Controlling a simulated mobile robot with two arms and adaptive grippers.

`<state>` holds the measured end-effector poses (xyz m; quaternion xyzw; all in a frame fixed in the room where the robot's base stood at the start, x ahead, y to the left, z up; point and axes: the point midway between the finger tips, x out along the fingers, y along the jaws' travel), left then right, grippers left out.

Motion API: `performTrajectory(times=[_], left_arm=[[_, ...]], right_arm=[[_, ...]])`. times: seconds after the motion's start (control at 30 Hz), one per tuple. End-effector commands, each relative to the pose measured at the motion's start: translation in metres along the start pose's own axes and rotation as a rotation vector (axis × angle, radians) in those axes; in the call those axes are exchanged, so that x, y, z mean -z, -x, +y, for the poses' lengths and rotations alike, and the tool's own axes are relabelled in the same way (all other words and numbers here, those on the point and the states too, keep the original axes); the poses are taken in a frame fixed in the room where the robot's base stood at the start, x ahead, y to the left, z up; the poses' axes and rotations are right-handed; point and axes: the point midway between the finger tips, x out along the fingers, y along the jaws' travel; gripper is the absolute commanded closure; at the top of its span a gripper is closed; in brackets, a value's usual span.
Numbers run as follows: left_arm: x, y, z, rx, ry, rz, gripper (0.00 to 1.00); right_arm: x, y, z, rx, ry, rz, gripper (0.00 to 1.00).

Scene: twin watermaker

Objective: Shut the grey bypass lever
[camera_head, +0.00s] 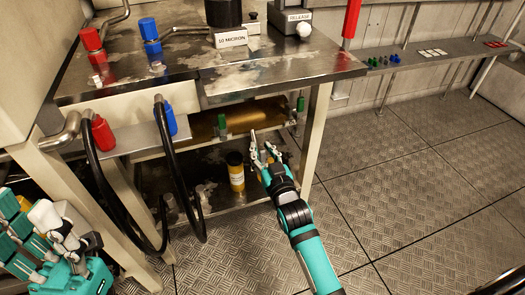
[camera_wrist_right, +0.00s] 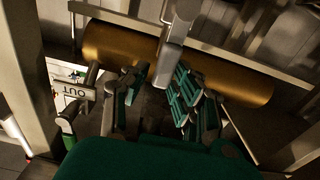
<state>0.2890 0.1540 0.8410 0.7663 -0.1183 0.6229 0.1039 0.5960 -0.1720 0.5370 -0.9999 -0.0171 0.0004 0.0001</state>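In the right wrist view a light grey piece (camera_wrist_right: 175,40), which looks like the grey bypass lever, comes down from the top between the fingers, in front of a golden cylinder. I cannot tell if the fingers touch it. My right gripper (camera_wrist_right: 158,90) is open, one finger on each side of the grey piece. In the head view the right gripper (camera_head: 264,145) is in front of the bench's lower level; I cannot make out the lever there. My left gripper (camera_head: 50,225) is at the lower left; its finger opening is unclear.
The golden cylinder (camera_head: 250,116) lies under the steel benchtop (camera_head: 270,72), with green handles (camera_head: 222,123) before it. A yellow bottle (camera_head: 236,172) stands on the lower shelf. Black hoses (camera_head: 172,175) hang at left. A bench leg (camera_head: 316,130) stands right of the gripper. The floor at right is clear.

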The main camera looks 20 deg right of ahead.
Motion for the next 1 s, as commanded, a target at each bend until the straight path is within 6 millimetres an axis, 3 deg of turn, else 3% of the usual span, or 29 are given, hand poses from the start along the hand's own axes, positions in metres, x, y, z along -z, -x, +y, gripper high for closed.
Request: performTrajectory(times=[0.03,0.2,0.8,1.0], left_arm=[[0.000,0.000,0.000,0.000,0.000,0.000,0.60],[0.000,0.000,0.000,0.000,0.000,-0.001,0.60],[0.001,-0.004,0.000,0.000,0.000,-0.001,0.60],[-0.041,-0.007,-0.005,0.004,-0.017,-0.235,0.60]], right_arm=[[0.000,0.000,0.000,0.000,0.000,0.000,0.82],[0.000,0.000,0.000,0.000,0.000,0.000,1.00],[0.001,0.001,0.001,0.000,-0.021,0.000,1.00],[0.002,0.001,0.006,0.000,-0.093,-0.002,1.00]])
